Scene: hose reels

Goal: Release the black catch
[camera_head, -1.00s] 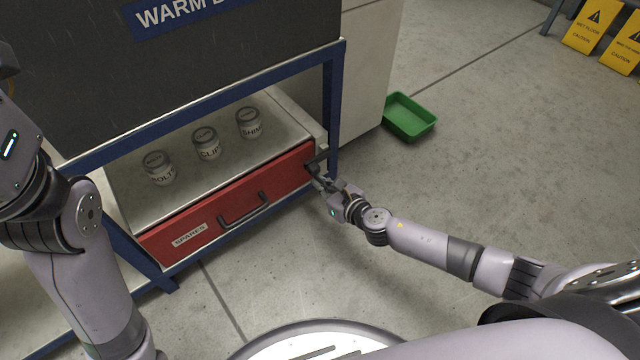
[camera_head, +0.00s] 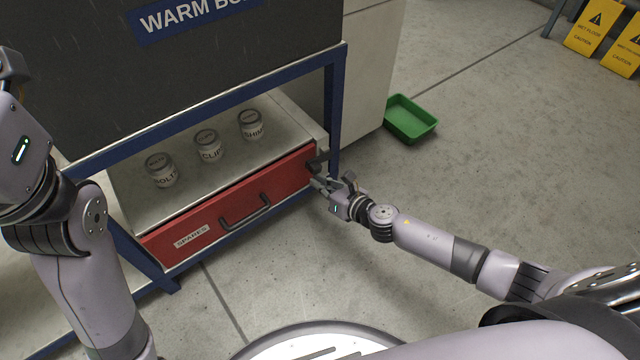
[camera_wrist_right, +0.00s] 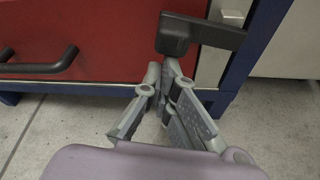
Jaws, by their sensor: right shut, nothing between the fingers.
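The black catch (camera_head: 317,162) sits at the right end of the red drawer front (camera_head: 230,205). In the right wrist view the catch (camera_wrist_right: 200,33) is a bar lying roughly level, its thick left end overlapping the drawer's right edge. My right gripper (camera_head: 318,183) is shut and empty at the drawer's right end, just below the catch. In the right wrist view its fingertips (camera_wrist_right: 164,72) are close under the thick end; I cannot tell whether they touch it. My left arm (camera_head: 75,260) shows at the left, with its gripper out of view.
The drawer has a black handle (camera_head: 246,213) and a SPARES label. Several labelled jars, including one marked CLIP (camera_head: 209,147), stand on the shelf above. A blue frame post (camera_head: 335,110) stands close beside the catch. A green tray (camera_head: 410,118) lies on open floor at the right.

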